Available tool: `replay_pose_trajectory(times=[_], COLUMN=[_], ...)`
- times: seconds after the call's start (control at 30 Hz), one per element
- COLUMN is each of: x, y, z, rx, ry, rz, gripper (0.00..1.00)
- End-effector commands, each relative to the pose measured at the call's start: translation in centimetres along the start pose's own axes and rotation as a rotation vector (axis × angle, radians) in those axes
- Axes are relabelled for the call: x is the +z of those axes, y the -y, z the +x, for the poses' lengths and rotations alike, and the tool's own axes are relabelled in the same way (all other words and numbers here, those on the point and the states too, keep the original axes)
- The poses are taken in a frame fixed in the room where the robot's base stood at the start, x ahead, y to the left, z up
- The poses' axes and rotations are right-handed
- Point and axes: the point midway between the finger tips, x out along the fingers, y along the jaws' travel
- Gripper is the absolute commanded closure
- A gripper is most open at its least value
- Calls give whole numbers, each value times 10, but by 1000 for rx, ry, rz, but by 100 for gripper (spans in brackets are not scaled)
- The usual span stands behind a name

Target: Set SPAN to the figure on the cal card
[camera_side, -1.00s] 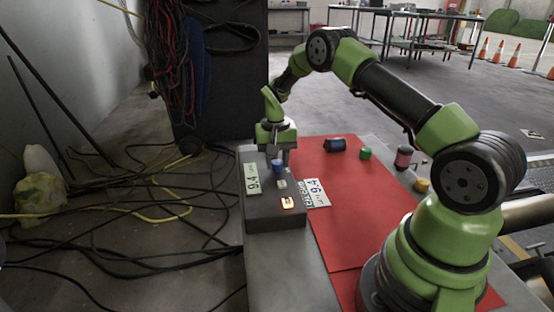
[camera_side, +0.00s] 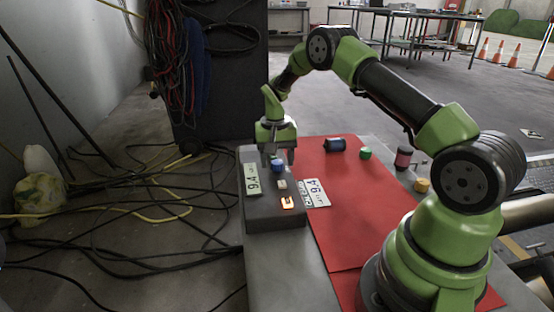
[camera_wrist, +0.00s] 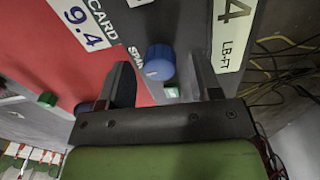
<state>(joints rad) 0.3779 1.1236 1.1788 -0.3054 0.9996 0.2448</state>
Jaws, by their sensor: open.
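The blue SPAN knob (camera_side: 277,166) stands on top of a dark grey box (camera_side: 272,215). In the wrist view the knob (camera_wrist: 160,61) lies between the two fingers of my gripper (camera_wrist: 164,72), with gaps at its sides. My gripper (camera_side: 278,158) is open, pointing down at the box. A pale readout (camera_side: 252,179) on the box seems to show 9.4 in the side view; the wrist view shows only its 4 and LB-FT (camera_wrist: 232,35). The white cal card (camera_side: 316,193) reads 9.4, also in the wrist view (camera_wrist: 84,22).
A pale button (camera_side: 282,184) and a lit orange part (camera_side: 288,203) sit near the knob. Cables cover the floor at left.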

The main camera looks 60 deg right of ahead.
Motion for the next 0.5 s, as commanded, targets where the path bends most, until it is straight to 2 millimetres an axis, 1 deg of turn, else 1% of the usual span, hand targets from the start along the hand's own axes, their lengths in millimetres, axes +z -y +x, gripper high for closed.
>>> replay_pose_trajectory(times=[0.17,0.33,0.4,0.5], x=[-1,-1,0,0], y=[0,1,0,0], z=[-29,-64,-75,-87], rx=[-3,-3,-2,-2], ry=[-5,-5,-4,-3], rz=[1,1,0,0], gripper=[42,42,42,42])
